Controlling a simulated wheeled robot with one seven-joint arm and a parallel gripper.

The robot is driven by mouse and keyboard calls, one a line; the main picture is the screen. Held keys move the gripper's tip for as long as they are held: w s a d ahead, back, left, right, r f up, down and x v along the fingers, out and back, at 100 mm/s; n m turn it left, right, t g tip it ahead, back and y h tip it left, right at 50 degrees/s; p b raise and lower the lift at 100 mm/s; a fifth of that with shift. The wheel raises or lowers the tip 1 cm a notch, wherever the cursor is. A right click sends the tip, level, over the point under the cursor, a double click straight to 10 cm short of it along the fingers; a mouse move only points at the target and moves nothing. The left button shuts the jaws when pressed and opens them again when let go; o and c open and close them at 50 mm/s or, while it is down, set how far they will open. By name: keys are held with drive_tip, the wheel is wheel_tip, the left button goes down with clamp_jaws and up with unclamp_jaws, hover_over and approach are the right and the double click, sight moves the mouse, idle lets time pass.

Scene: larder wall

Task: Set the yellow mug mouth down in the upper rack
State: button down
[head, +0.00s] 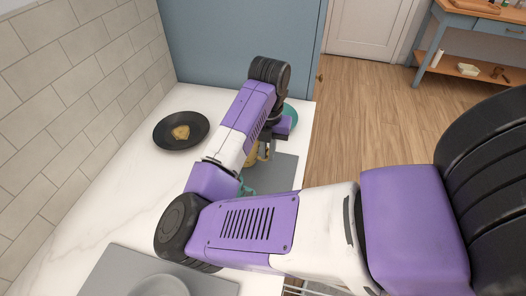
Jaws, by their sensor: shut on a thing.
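The yellow mug (262,153) shows only as a small patch beneath my forearm, above the far grey mat (286,172). My gripper (270,146) is at the mug and shut on it, largely hidden by my own wrist. The mug's mouth, handle and tilt cannot be made out. A few thin pale bars (303,290) show at the bottom edge, below the counter's front; they may be part of a rack, but most of it is out of view or behind my arm.
A black plate (166,142) with a brown piece of food sits on the white counter (125,205) by the tiled wall. Teal items (291,114) (247,187) are partly hidden by my arm. A pale bowl (160,286) stands on the near grey mat (105,276). Wooden floor lies right.

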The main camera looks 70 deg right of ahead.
wheel_tip(320, 180, up, 28)
drive_tip(key=p, duration=0.1)
drive_tip(key=shift+f+p, duration=0.2)
drive_tip(key=shift+p, duration=0.15)
drive_tip(key=shift+s, duration=0.1)
idle(0.4)
